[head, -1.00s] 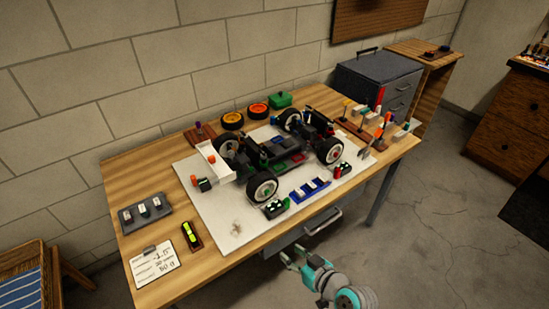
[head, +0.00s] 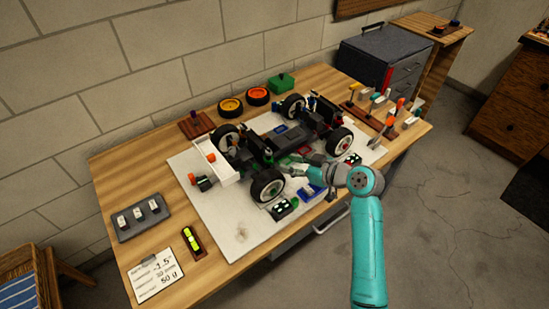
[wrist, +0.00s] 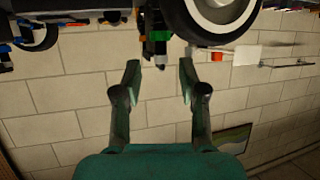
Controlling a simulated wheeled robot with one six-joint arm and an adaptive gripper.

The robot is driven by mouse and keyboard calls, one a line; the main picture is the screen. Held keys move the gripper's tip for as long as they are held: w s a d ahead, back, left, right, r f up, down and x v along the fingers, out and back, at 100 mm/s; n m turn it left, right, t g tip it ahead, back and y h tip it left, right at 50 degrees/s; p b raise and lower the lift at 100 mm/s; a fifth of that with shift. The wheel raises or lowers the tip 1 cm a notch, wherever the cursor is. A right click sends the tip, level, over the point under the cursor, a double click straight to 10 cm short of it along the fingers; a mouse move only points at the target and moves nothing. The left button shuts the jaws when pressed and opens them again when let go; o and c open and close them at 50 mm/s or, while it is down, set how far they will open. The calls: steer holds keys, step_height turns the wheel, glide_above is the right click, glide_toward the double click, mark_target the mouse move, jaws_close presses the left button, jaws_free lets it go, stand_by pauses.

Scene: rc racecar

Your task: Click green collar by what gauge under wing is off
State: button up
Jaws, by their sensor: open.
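The RC car (head: 290,135) stands without its shell on a pale mat. A green collar (wrist: 159,42) sits on a dark upright part beside a wheel in the wrist view, and the green part also shows in the head view (head: 268,156). My gripper (wrist: 160,65) is open and empty, with its fingertips on either side of the collar's line, apart from it. In the head view my gripper (head: 296,162) is at the car's near side, behind the front wheel. The white wing (head: 222,164) is at the car's left end. A small dark gauge (head: 204,183) is under it; its reading is too small to tell.
A note card (head: 155,268) shows "-1.5" and "50 g". A level vial (head: 192,241) and a grey switch block (head: 142,219) lie at left. A blue tray (head: 311,192) and a dark block (head: 284,209) sit near my arm. Upright tools stand at right.

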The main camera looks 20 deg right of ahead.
mark_target(271, 159)
steer(key=x, duration=0.7)
steer(key=shift+w+a, duration=0.2)
steer(key=shift+w, duration=0.05)
jaws_close()
